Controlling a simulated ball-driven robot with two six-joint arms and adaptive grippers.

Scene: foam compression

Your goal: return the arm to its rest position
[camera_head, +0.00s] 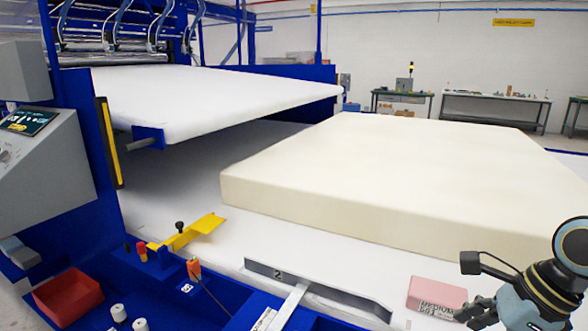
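My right arm comes in at the lower right edge. Its gripper (478,312) points left, low over the table front, close to the right end of a pink block (436,294) with dark lettering. The block lies on the white table surface. I cannot tell whether the fingers touch it or how far they are apart. The fingers are small and partly cut off by the frame's bottom. My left gripper is not in view. A large cream foam slab (400,170) lies flat on the table behind the block.
A white upper platen (200,95) of the blue machine overhangs at the left. A yellow bracket (195,232), an orange-handled tool (194,270), a red bin (68,297) and white rolls (118,313) sit front left. A grey numbered bar (320,287) runs along the front edge.

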